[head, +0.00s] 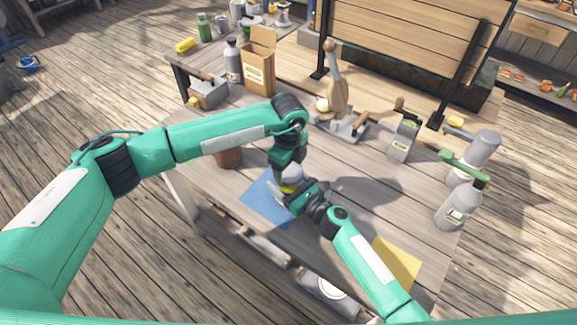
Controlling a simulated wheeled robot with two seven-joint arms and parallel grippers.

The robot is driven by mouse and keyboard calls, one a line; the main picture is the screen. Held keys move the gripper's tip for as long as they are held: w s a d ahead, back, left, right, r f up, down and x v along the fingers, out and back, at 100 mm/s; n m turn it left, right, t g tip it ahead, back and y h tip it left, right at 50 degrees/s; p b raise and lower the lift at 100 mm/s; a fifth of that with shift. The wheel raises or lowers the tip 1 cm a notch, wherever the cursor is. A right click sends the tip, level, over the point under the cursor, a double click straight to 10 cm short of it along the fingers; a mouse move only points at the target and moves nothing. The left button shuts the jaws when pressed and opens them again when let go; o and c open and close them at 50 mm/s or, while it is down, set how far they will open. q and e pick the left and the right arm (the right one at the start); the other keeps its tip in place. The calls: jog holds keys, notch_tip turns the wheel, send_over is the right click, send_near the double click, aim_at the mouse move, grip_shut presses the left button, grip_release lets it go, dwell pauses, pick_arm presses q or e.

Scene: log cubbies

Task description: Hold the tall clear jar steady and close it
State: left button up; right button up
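The jar (290,185) shows only in part between my two grippers, above the blue mat (256,207). I see a pale rounded top and a yellow patch below it; I cannot tell whether the lid is on. My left gripper (291,169) points down from above, right over this pale top. My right gripper (281,196) reaches in from the lower right at the jar's side, low over the mat. The fingers of both are small and overlap the jar, so their grip is unclear.
A brown cup (228,157) stands left of the mat, partly behind my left arm. A yellow mat (397,262) lies at the right front. Grey bottles (459,207) stand at the right edge. A cardboard box (258,66), a wooden tool stand (335,95) and a caddy (207,91) stand further back.

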pick_arm(q)
jog(key=m, duration=0.9)
jog(key=shift+m, duration=0.3)
jog(key=m, duration=0.4)
jog(key=shift+m, duration=0.3)
jog(key=m, duration=0.4)
jog(key=shift+m, duration=0.4)
jog(key=m, duration=0.4)
jog(key=shift+m, duration=0.3)
jog(key=m, duration=0.4)
jog(key=shift+m, duration=0.3)
jog(key=m, duration=0.4)
jog(key=shift+m, duration=0.3)
jog(key=m, duration=0.6)
jog(key=shift+f, duration=0.1)
jog(key=o, duration=1.1)
jog(key=shift+c, duration=0.2)
